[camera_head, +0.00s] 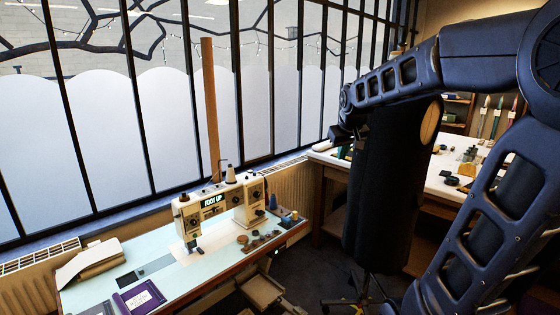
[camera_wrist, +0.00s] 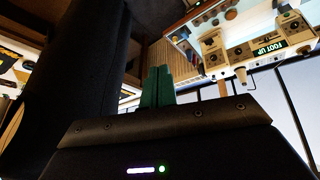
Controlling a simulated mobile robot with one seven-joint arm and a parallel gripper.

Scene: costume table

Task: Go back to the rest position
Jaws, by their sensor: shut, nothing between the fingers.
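My arm reaches in from the right in the head view and bends at the top right, with its wrist end at the picture's middle. My gripper (camera_wrist: 157,87) shows in the wrist view as two green fingers side by side, closed together with nothing between them. In the head view the wrist end is small and dark beside the upper left of a black dress form (camera_head: 385,190), and the fingers cannot be made out there. The dress form also fills the left of the wrist view (camera_wrist: 75,75); whether the gripper touches it cannot be told.
A sewing machine (camera_head: 218,206) reading "FOOT UP" stands on a pale blue table (camera_head: 95,262) along the window. Fabric (camera_head: 90,262), a purple item (camera_head: 139,297) and several small items lie there. A white worktable (camera_head: 440,186) stands behind the dress form. Dark floor shows between the tables.

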